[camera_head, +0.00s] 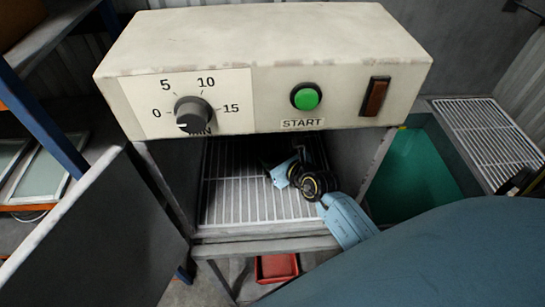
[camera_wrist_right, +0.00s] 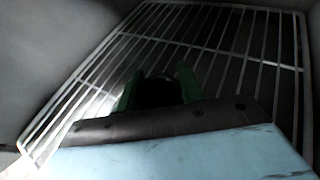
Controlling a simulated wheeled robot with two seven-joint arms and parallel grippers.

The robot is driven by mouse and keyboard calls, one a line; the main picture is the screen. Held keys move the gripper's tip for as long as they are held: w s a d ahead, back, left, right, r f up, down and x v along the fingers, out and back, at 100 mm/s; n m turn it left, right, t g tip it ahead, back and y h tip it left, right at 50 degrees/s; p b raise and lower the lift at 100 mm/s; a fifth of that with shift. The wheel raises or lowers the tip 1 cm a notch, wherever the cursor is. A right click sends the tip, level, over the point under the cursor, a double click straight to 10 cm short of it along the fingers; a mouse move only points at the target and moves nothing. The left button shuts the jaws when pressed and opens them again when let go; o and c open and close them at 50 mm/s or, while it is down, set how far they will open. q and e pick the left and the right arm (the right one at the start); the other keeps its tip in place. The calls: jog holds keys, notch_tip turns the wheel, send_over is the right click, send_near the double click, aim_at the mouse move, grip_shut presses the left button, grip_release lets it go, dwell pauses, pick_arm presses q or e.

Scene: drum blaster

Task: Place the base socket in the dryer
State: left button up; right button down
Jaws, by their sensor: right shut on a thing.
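The dryer (camera_head: 265,45) stands in front of me in the head view, its control panel facing me. Its chamber is open and has a white wire rack (camera_head: 230,190), which also shows in the right wrist view (camera_wrist_right: 85,90). My right gripper (camera_head: 281,173) reaches into the chamber over the rack. In the wrist view its green fingers (camera_wrist_right: 158,85) are shut on a dark piece, the base socket (camera_wrist_right: 158,94). The socket is in deep shadow, and I cannot tell whether it touches the rack. My left gripper is not in view.
The dryer's grey door (camera_head: 100,240) hangs open at the left. Chamber walls and the panel close in around my right arm. The left part of the rack is bare. A green-lined tank (camera_head: 415,170) is at the right, a red tray (camera_head: 277,267) below.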

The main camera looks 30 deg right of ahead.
jog(key=shift+r, duration=0.1)
jog(key=c, duration=0.9)
grip_release()
jog(key=shift+f, duration=0.2)
jog(key=shift+r, duration=0.15)
jog(key=v, duration=1.2)
jog(key=shift+s+p, duration=0.1)
jog(key=shift+p, duration=0.25)
jog(key=shift+a, duration=0.1)
